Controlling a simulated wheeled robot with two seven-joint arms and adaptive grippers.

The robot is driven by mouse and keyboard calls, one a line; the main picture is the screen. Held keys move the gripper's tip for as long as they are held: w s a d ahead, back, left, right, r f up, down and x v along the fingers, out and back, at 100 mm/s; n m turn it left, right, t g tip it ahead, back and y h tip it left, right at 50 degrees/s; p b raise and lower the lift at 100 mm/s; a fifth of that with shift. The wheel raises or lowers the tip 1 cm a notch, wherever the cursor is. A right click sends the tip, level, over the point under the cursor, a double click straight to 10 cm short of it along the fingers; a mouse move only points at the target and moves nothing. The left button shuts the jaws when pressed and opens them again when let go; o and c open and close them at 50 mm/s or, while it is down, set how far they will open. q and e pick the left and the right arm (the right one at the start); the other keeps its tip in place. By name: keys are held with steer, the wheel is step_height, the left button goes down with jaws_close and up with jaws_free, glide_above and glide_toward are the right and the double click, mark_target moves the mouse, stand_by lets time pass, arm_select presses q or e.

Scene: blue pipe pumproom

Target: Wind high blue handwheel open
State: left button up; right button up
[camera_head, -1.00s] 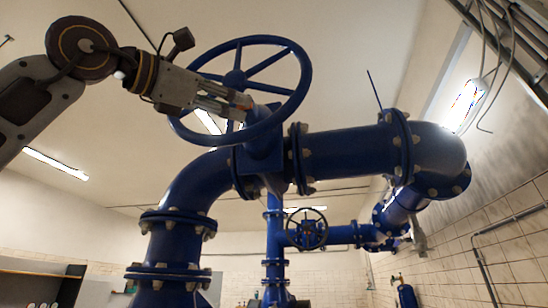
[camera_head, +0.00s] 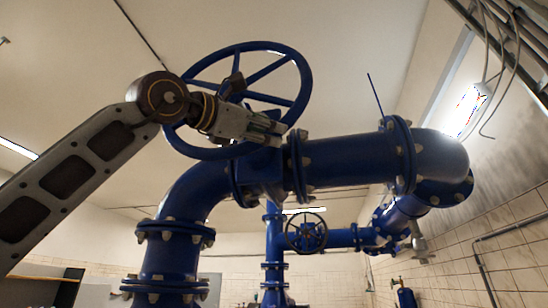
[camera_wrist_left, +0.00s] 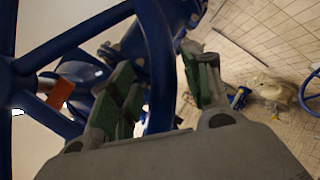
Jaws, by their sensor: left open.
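The high blue handwheel (camera_head: 303,82) is large and spoked, and sits tilted on top of a blue valve body (camera_head: 260,168) at upper centre in the head view. My left gripper (camera_head: 279,131) lies across the wheel's lower part, with its fingertips at the lower right rim. In the left wrist view the rim (camera_wrist_left: 157,55) runs between the two green-padded fingers of my open left gripper (camera_wrist_left: 163,78). Gaps show beside the rim, and I cannot tell whether either finger touches it. My forearm and wrist hide part of the wheel's left side. My right gripper is not in view.
A thick flanged blue pipe (camera_head: 345,158) runs right from the valve to an elbow. Another pipe (camera_head: 195,195) bends down at left. A small lower handwheel (camera_head: 306,232) stands behind. A tiled wall (camera_head: 500,225) is at right. The space above the wheel is open.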

arm_select(q)
steer(key=shift+p+x, duration=0.5)
steer(key=shift+x, duration=0.95)
steer(key=shift+w+d+f, duration=0.1)
steer(key=shift+f, duration=0.05)
jaws_close()
